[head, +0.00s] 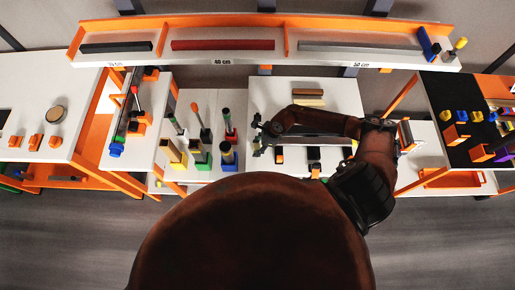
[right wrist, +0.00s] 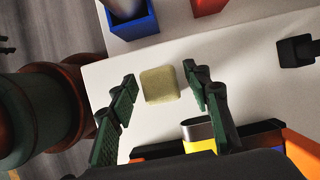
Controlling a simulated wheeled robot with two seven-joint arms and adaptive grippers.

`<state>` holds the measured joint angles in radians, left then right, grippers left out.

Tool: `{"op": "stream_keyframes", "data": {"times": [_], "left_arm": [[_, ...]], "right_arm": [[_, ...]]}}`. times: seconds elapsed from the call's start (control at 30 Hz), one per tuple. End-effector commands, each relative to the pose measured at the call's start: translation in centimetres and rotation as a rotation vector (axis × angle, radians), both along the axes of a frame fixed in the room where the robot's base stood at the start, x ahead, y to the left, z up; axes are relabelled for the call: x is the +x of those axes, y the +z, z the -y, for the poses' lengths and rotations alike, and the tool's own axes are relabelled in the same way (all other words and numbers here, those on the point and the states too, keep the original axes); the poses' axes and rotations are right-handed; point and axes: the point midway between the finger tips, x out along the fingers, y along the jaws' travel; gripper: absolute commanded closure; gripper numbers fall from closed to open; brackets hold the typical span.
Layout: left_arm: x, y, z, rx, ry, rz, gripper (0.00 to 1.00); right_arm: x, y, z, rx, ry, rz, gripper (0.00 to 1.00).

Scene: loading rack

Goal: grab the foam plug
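A pale yellow foam block, which looks like the foam plug (right wrist: 160,84), sits on the white table top in the right wrist view. My right gripper (right wrist: 160,80) is open, with one dark green finger on each side of the plug and a gap to each. I cannot tell whether the fingertips are level with the plug or above it. In the head view my right gripper (head: 261,138) is over the left part of the middle white table, and I cannot make out the plug there. My left gripper is not in view.
A blue holder (right wrist: 134,25) stands beyond the plug. A yellow-and-grey part (right wrist: 200,136) is close to the right finger. A black block (right wrist: 296,50) lies to the right. In the head view, coloured holders with upright rods (head: 203,159) stand left of my gripper.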

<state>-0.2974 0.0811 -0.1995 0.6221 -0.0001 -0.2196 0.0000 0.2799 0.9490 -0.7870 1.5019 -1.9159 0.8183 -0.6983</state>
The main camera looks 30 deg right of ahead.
Motion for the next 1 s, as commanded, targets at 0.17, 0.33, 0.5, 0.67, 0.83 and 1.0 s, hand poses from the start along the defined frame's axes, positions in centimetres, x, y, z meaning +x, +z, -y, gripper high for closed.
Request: {"op": "stream_keyframes", "data": {"times": [0.17, 0.33, 0.5, 0.67, 0.83, 1.0], "left_arm": [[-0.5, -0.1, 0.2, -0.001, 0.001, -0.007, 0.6], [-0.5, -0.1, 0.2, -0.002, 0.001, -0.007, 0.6], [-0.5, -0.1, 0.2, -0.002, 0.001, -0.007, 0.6], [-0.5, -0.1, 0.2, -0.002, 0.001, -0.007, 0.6], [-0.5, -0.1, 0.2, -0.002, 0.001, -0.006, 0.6], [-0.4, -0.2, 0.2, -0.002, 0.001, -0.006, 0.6]], "right_arm": [[0.0, 0.0, 0.0, 0.0, -0.001, 0.0, 0.69], [0.0, 0.0, 0.0, 0.0, -0.001, 0.0, 0.81], [0.0, 0.0, 0.0, 0.0, -0.001, 0.0, 0.83], [0.0, 0.2, 0.0, 0.0, -0.001, 0.0, 0.83], [0.1, 1.6, 0.1, -0.001, 0.001, 0.003, 0.83], [-1.1, 4.5, 0.9, -0.003, 0.001, 0.0, 0.83]]}}
